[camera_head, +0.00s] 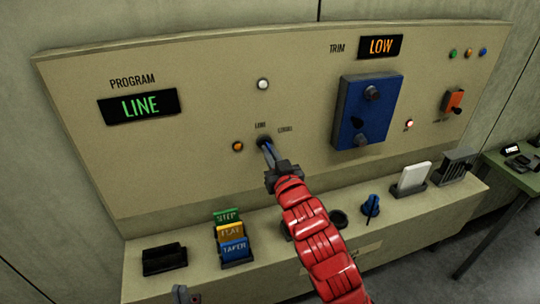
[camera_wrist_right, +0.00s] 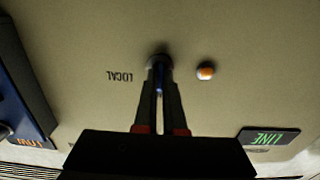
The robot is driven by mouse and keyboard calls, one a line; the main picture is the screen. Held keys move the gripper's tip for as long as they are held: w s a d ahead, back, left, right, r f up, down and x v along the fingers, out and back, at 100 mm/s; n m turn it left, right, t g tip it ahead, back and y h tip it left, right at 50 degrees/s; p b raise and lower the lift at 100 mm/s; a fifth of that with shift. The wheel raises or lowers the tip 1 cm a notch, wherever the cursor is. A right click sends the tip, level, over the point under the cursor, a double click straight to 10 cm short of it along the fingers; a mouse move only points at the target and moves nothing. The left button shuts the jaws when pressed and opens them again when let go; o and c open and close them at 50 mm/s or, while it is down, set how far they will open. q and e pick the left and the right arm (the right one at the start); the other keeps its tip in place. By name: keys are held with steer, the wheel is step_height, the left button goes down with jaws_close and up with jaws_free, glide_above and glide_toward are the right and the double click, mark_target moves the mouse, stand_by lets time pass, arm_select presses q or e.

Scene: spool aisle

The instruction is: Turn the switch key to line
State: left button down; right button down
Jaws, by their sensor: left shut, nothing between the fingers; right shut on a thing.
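The key switch (camera_head: 263,140) is on the sloped panel, below the small LINE label (camera_head: 260,125) and left of the LOCAL label (camera_head: 284,129). My right gripper (camera_head: 269,153), on the red arm, is shut on the blue switch key. In the right wrist view, the key (camera_wrist_right: 159,78) shows as a blue strip between the fingers, at the dark switch. The fingers hide most of the key, so its exact angle is hard to tell. The PROGRAM display (camera_head: 140,107) reads LINE in green. My left gripper (camera_head: 182,294) shows only slightly at the bottom edge, shut and empty.
An orange lamp (camera_head: 238,146) is left of the switch, and a white lamp (camera_head: 263,85) is above. A blue box (camera_head: 365,110) with a knob is to the right. Coloured cards (camera_head: 232,250), a blue knob piece (camera_head: 371,206) and a white card (camera_head: 412,179) stand on the ledge.

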stand_by(0.3)
steer(key=c, duration=1)
jaws_free()
steer(key=shift+s, duration=0.1)
steer(key=p+v, duration=1.6)
steer(key=v, duration=0.1)
